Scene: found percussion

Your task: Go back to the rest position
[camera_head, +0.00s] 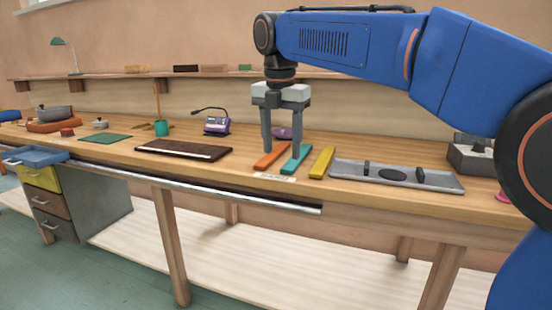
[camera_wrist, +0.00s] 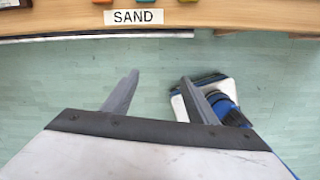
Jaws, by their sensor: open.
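My gripper (camera_head: 282,148) hangs from my blue arm over the workbench (camera_head: 230,180) in the head view, its fingers pointing down and apart with nothing between them. The fingers overlap the orange bar (camera_head: 271,155) and the teal bar (camera_head: 296,158) in the picture; whether they touch cannot be told. A yellow bar (camera_head: 322,162) lies just right of them. In the wrist view, the open gripper (camera_wrist: 160,88) is empty over the floor, beyond the bench edge, with a label reading SAND (camera_wrist: 134,17) at the top.
A grey tray (camera_head: 440,181) lies right of the bars, and a dark board (camera_head: 183,150) left of them. A purple device (camera_head: 216,125), a green mat (camera_head: 104,138) and a pot (camera_head: 52,113) stand farther left. A shelf (camera_head: 130,76) runs behind. An open blue drawer (camera_head: 38,157) sticks out at left.

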